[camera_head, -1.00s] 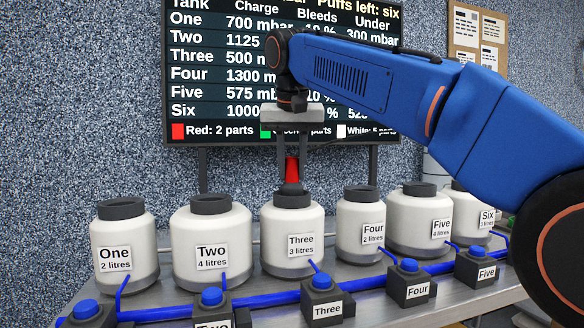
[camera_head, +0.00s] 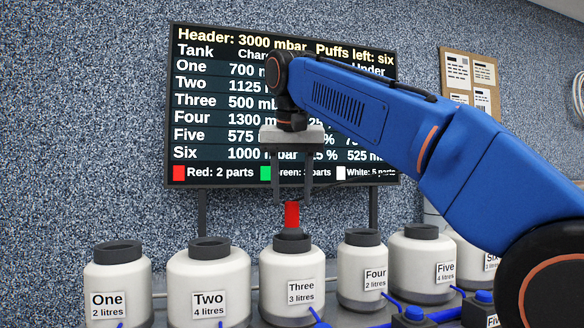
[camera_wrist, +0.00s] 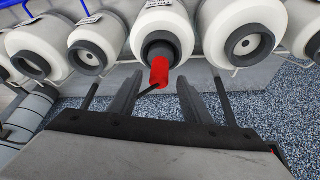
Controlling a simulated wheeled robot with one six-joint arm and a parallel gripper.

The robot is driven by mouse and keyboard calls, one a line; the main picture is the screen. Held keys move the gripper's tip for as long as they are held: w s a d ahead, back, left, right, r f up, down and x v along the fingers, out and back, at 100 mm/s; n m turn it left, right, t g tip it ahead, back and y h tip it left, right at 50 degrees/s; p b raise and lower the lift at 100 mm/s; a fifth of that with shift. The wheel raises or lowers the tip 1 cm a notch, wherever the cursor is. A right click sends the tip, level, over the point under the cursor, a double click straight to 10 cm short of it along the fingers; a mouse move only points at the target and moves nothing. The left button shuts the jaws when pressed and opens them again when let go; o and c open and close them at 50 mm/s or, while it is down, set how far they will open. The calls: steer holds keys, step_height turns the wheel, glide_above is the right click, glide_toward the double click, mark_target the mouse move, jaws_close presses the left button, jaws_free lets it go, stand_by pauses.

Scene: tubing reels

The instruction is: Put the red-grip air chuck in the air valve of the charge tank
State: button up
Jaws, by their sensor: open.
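The red-grip air chuck (camera_head: 292,214) stands upright in the dark top fitting of the white tank Three (camera_head: 283,290), labelled 3 litres. Its lower end is hidden in the fitting. My gripper (camera_head: 292,198) is open above it, with its fingers on either side of the red grip's upper end and apart from it. In the wrist view the red grip (camera_wrist: 160,72) shows between and beyond my open fingers (camera_wrist: 158,92), rising from the dark neck of the middle tank.
Tanks One (camera_head: 118,285), Two (camera_head: 208,285), Four (camera_head: 363,272) and Five (camera_head: 421,265) stand in the same row, with Six partly hidden by my arm. A screen (camera_head: 225,120) behind reads Header: 3000 mbar, Puffs left: six. Blue tubing runs along the front.

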steer(key=v, duration=0.7)
stand_by(0.5)
